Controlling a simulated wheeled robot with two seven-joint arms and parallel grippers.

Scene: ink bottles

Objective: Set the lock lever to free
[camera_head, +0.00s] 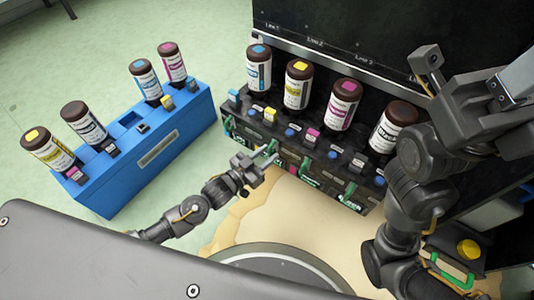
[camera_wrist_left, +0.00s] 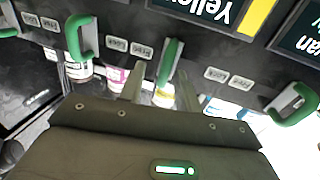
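A black ink station (camera_head: 300,150) carries a row of green lock levers along its front. In the left wrist view, one green lever (camera_wrist_left: 172,60) hangs under an upside-down Yellow label (camera_wrist_left: 205,12), with small tags to either side that are hard to read. My left gripper (camera_head: 270,155) is at the station front; in the left wrist view its two fingers (camera_wrist_left: 161,90) are apart, close to this lever, with the lever's lower end between them. Whether they touch it cannot be told. My right gripper (camera_head: 428,72) is raised at upper right, its opening unclear.
Other green levers (camera_wrist_left: 82,36) and (camera_wrist_left: 292,103) flank this one. Several ink bottles (camera_head: 298,85) stand in the station. A blue rack (camera_head: 150,150) with more bottles stands at left. Green floor (camera_head: 120,30) is free behind it.

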